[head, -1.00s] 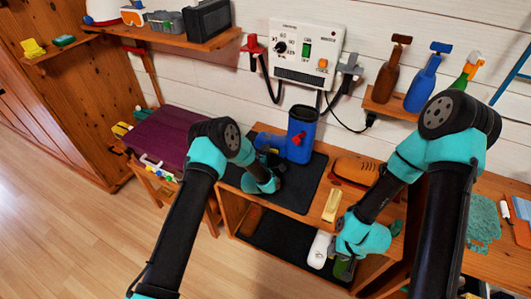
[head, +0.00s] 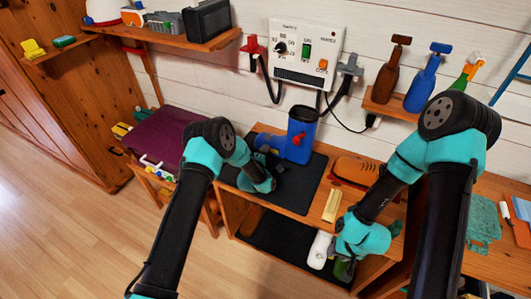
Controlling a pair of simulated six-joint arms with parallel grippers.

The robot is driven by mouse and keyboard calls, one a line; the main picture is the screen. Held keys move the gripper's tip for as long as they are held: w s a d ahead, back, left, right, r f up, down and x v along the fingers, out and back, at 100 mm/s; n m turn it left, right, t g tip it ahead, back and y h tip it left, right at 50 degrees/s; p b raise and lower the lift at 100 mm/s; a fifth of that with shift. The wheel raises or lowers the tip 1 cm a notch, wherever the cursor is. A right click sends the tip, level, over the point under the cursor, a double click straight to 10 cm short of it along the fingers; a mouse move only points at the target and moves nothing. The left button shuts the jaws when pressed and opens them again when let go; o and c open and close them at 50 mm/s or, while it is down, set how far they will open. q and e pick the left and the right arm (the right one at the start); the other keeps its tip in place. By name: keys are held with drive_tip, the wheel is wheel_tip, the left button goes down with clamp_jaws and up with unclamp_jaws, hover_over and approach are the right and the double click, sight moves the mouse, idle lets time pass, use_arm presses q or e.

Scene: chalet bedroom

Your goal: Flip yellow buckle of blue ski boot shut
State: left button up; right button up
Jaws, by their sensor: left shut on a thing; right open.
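The blue ski boot (head: 301,128) stands upright on the dark mat (head: 303,199) on the wooden bench, its toe to the left. A red buckle (head: 297,141) shows on its shaft; I cannot make out the yellow buckle. My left gripper (head: 271,160) is at the lower front of the boot, beside the toe, shut on part of it; the wrist hides the exact grip. My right gripper (head: 341,249) is open, low at the bench's front edge near a white bottle, away from the boot.
A brown shoe (head: 357,169) and a pale yellow block (head: 331,206) lie right of the mat. A white bottle (head: 319,249) is on the lower shelf. A control box (head: 304,54) hangs on the wall behind the boot. A purple-topped stool (head: 163,138) stands left.

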use_arm(q)
drive_tip(key=o, duration=0.9)
drive_tip(key=v, duration=1.7)
drive_tip(key=shift+s+r, duration=0.1)
drive_tip(key=shift+s, duration=0.1)
drive_tip(key=shift+a, duration=0.15)
